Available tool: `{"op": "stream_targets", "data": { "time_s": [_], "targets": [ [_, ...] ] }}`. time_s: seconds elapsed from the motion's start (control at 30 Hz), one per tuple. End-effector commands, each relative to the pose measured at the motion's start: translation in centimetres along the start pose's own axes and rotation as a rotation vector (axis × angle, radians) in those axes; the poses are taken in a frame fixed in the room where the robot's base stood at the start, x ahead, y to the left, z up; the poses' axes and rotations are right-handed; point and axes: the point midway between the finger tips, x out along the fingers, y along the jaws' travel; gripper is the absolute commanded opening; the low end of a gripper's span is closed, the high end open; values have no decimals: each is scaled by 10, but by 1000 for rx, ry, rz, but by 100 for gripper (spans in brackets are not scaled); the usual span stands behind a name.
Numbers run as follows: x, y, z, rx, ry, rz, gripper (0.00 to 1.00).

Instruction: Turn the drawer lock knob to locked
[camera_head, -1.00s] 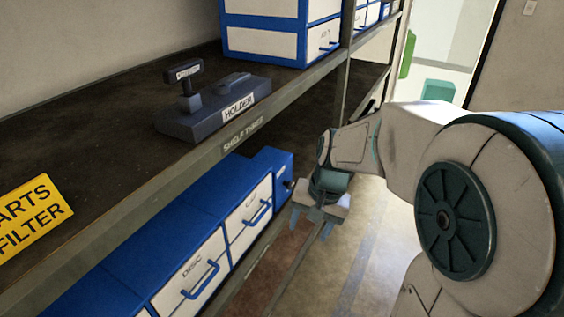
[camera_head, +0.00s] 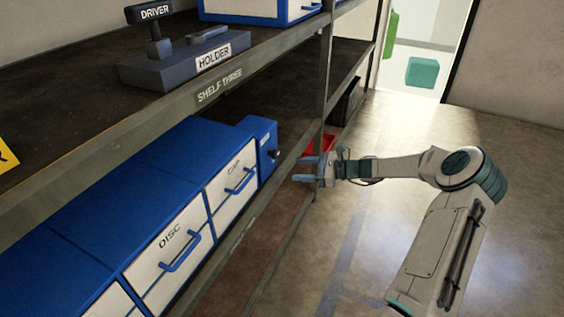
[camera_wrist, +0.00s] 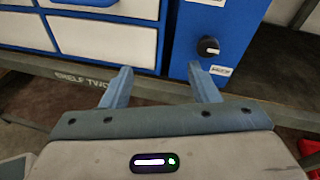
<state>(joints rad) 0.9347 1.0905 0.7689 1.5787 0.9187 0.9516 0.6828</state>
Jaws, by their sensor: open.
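The drawer lock knob (camera_wrist: 208,47) is a small dark round knob with a pale mark, on a blue panel (camera_wrist: 226,28) at the right end of the drawers. The mark points right in the wrist view. In the head view the knob (camera_head: 275,154) shows small on the blue unit's side. My gripper (camera_head: 306,168) is open and empty, pointing left toward the shelf, apart from the knob. In the wrist view my gripper's fingers (camera_wrist: 158,84) are spread below and left of the knob.
White drawers with blue handles, marked DISC (camera_head: 178,246) and CAP (camera_head: 232,178), stand left of the knob. The shelf three edge (camera_head: 215,93) runs above them, carrying a holder (camera_head: 185,58). An upright post (camera_head: 323,85) and a red bin (camera_head: 318,145) are nearby. Floor at right is clear.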

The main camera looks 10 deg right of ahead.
Motion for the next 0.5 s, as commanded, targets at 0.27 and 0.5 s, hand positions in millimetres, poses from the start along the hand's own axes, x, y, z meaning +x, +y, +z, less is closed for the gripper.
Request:
{"op": "stream_targets", "data": {
  "time_s": [0.27, 0.5],
  "targets": [
    [-36, -42, -35, 172, -171, -182, 55],
    [-21, -50, -34, 188, -187, -197, 55]
  ]
}}
